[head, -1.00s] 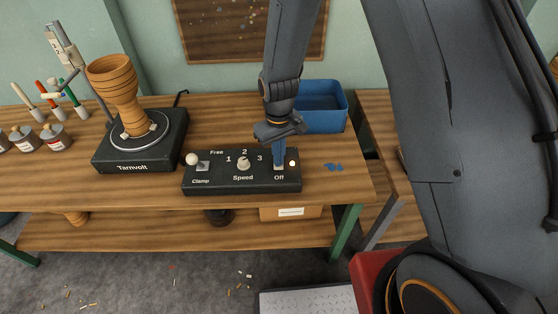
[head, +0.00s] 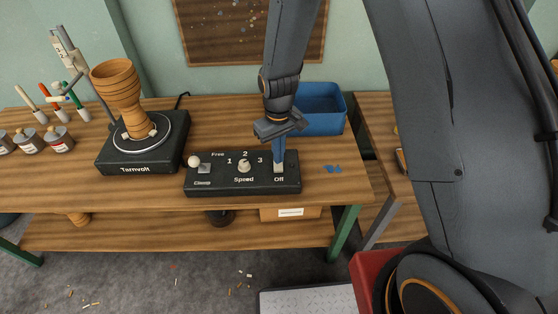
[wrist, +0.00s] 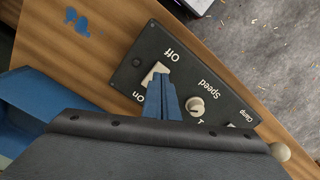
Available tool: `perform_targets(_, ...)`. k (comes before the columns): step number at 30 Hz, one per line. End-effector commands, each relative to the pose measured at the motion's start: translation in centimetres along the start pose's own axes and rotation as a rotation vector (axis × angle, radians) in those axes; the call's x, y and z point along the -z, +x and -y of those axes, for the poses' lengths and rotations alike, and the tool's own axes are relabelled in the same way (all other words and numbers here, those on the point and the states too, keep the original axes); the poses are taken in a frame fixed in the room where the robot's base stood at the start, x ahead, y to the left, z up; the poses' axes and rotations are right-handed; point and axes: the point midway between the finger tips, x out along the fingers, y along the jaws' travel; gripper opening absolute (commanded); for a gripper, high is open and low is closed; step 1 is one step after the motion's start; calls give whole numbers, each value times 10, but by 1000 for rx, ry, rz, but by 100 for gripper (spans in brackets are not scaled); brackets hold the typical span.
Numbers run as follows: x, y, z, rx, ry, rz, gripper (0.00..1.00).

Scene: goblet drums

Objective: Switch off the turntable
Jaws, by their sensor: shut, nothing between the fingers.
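My gripper (head: 279,168) is shut and empty, pointing down at the switch. In the wrist view its blue fingertips (wrist: 163,82) are at the switch, overlapping its On side. I cannot tell whether they touch or which way the rocker tilts.
A blue bin (head: 321,108) stands behind the control box, close to my gripper. Several jars (head: 28,141) and brushes stand at the left. Blue smudges (head: 333,169) mark the bench (head: 345,190) to the right of the box.

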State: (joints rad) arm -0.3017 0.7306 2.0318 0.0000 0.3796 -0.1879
Motion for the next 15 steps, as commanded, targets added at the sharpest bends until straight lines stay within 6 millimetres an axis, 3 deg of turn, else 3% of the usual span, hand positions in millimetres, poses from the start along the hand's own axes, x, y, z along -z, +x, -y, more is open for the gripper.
perform_targets(15,0,-39,0,0,0,-1,0)
